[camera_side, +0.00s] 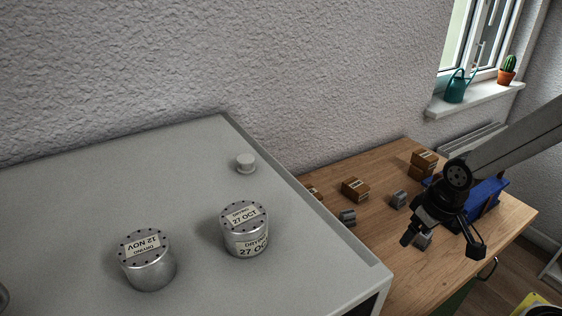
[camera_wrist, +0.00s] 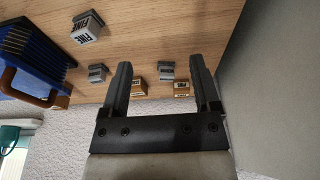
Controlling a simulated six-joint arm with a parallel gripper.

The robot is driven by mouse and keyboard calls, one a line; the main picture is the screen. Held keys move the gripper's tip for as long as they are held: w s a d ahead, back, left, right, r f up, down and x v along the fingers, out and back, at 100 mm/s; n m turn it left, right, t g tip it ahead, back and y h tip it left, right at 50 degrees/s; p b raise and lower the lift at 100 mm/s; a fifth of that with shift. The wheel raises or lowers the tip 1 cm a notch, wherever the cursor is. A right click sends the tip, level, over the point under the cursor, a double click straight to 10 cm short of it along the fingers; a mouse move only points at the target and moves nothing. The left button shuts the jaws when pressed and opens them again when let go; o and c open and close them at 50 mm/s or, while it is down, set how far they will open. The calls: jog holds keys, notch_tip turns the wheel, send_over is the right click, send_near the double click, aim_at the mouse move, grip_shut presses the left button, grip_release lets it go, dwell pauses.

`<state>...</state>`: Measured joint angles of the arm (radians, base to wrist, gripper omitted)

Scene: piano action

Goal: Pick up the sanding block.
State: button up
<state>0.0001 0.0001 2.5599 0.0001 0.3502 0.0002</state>
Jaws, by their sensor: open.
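Small grey blocks lie on the wooden bench (camera_side: 505,238); one with a white label reading "FINE" (camera_wrist: 87,30) shows in the wrist view, at upper left. Two more grey blocks (camera_wrist: 97,72) (camera_wrist: 166,71) lie lower down there, their labels too small to read surely. In the side view, one grey block (camera_side: 423,240) is partly hidden by my gripper (camera_side: 442,246); two others (camera_side: 399,199) (camera_side: 347,217) lie to its left. My gripper is open and empty above the bench, and its fingers also show in the wrist view (camera_wrist: 160,65).
Brown boxes (camera_side: 355,189) (camera_side: 424,159) stand along the back of the bench. A blue object (camera_side: 486,197) with a brown handle (camera_wrist: 30,92) is beside my gripper. A grey cabinet (camera_side: 80,220) with two labelled tins (camera_side: 148,262) (camera_side: 245,232) stands at left.

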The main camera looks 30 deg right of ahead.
jog(key=w+d+f+m+g+y, duration=0.1)
jog(key=w+d+f+m+g, duration=0.15)
jog(key=d+m, duration=0.55)
jog(key=m+y, duration=0.4)
jog(key=m, duration=0.4)
send_near(424, 238)
notch_tip(424, 238, down, 2)
jog(key=w, duration=0.1)
jog(key=shift+a+f+g, duration=0.15)
jog(key=shift+f+g, duration=0.1)
jog(key=shift+f, duration=0.4)
jog(key=shift+a+f+g, duration=0.1)
jog(key=shift+f+g, duration=0.1)
jog(key=shift+f, duration=0.45)
jog(key=shift+f, duration=0.1)
jog(key=shift+h, duration=0.3)
jog(key=shift+x, duration=2.5)
grip_shut()
